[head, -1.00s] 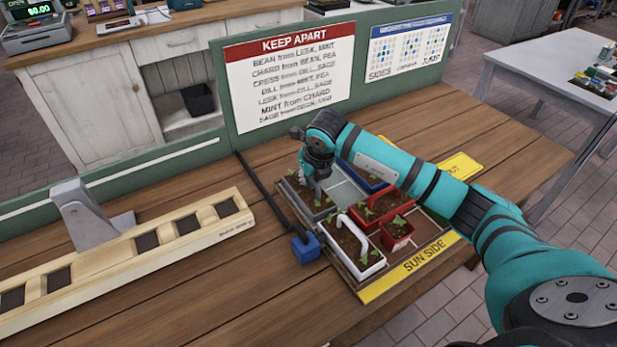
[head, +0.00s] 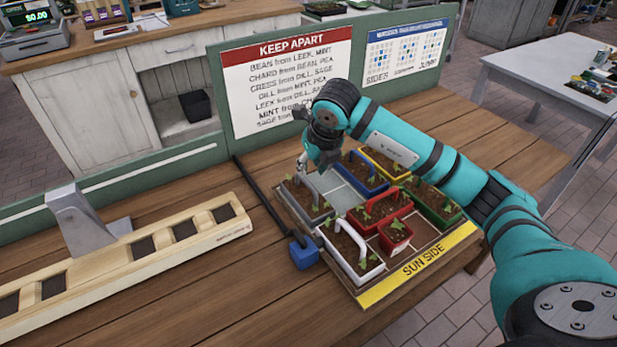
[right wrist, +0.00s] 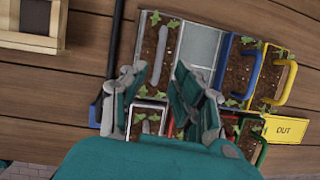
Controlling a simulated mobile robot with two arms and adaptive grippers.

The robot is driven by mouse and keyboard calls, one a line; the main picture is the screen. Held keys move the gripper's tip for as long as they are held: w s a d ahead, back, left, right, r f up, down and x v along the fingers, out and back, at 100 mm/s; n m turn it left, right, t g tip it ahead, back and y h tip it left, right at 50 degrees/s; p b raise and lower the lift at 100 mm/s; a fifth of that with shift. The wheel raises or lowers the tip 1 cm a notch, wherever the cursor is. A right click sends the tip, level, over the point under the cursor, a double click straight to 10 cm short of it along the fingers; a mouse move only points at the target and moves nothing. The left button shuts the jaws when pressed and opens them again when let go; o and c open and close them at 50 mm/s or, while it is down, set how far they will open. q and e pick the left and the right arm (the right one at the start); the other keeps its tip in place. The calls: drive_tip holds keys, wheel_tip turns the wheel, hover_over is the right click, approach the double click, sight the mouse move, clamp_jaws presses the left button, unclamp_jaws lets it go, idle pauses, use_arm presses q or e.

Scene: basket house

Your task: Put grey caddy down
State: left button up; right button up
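The grey caddy (head: 300,197), with soil, seedlings and a grey handle, stands in the back-left cell of the tray (head: 402,278). It also shows in the right wrist view (right wrist: 150,50), upright among the other caddies. My right gripper (head: 311,170) is just above it, at the handle's back end in the head view. In the right wrist view the right gripper (right wrist: 163,95) has its fingers spread wide with nothing held between them. My left gripper is not in view.
White (head: 371,272), red (head: 362,223), small red (head: 396,240), blue (head: 377,187), yellow and green (head: 438,215) caddies crowd the tray. A bare cell (head: 346,192) lies beside the grey caddy. A blue block on a dark rod (head: 303,252) lies left of the tray.

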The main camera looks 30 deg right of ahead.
drive_tip(key=shift+v, duration=1.75)
